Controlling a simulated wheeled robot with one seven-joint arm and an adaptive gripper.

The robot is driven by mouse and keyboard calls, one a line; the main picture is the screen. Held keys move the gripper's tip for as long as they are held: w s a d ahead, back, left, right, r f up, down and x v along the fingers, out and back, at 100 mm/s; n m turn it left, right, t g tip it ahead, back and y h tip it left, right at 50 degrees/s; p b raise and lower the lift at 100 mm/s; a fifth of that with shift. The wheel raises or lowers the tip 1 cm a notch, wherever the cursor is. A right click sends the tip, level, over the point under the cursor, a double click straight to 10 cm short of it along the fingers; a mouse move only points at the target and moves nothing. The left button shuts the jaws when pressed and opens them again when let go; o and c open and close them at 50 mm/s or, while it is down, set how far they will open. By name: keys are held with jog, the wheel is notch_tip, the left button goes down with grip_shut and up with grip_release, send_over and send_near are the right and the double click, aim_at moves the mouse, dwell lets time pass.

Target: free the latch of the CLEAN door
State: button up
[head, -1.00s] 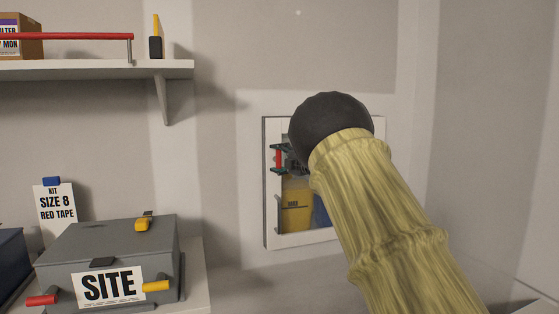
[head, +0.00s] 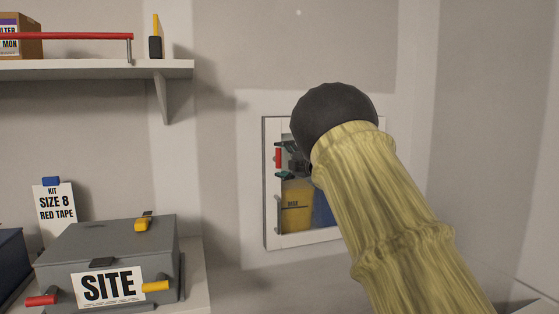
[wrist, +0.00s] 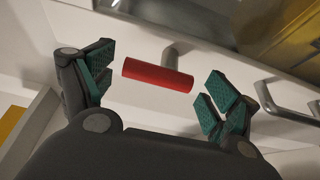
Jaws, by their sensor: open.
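A white-framed hatch (head: 269,215) with a clear pane is set in the wall in the head view. No CLEAN label is readable on it. A red bar on a short grey stem, apparently the latch handle (head: 278,158), is at its left side. In the wrist view the red latch handle (wrist: 140,72) lies slightly tilted between the fingers. My gripper (wrist: 162,82) is open, with one green-padded finger at each end of the bar and gaps visible. In the head view my gripper (head: 286,160) is partly hidden by my arm, which also covers the hatch's upper right.
A grey metal pull (wrist: 285,108) is right of the fingers in the wrist view. Behind the pane are a yellow bin (head: 296,204) and something blue (head: 321,210). A grey SITE case (head: 105,245) is at lower left, below a shelf (head: 95,70).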

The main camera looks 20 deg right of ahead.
jog(key=v, duration=1)
